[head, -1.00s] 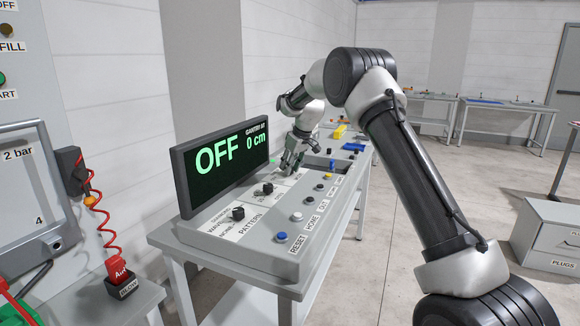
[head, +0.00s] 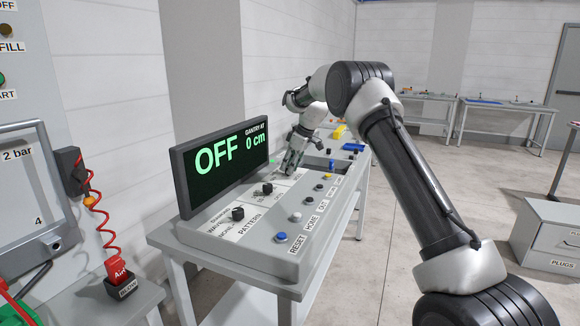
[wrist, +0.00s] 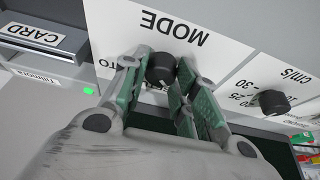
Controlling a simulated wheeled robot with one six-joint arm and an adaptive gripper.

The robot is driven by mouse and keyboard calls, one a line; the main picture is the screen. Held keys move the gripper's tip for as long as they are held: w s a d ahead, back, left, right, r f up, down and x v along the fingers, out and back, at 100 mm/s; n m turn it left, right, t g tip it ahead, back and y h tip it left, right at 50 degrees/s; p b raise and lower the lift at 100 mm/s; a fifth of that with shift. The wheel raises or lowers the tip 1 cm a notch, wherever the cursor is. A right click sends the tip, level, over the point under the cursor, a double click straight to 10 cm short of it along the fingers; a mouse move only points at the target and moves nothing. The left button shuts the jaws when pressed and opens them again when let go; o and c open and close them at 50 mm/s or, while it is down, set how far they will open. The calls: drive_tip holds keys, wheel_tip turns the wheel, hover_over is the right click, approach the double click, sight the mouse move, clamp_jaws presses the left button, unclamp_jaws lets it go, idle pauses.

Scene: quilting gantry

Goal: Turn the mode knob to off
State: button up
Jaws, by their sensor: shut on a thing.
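The black mode knob (wrist: 161,68) sits below the upside-down MODE label (wrist: 172,25) on the white panel in the wrist view. My gripper (wrist: 163,72) has its green fingers on either side of the knob, shut on it. In the head view my gripper (head: 292,163) is at the far part of the sloped console (head: 262,252), and its fingers hide the mode knob there. The display (head: 222,163) reads OFF in green, with GANTRY AT 0 cm. The knob's pointer direction cannot be made out.
The speed knob (wrist: 273,102), marked in cm/s, is close beside the mode knob. The pattern knob (head: 238,213) and a row of buttons, with the blue reset button (head: 281,237), are nearer. The display rises along the console's left edge. Open floor lies to the right.

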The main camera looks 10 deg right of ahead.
drive_tip(key=o, duration=1)
drive_tip(key=v, duration=1.2)
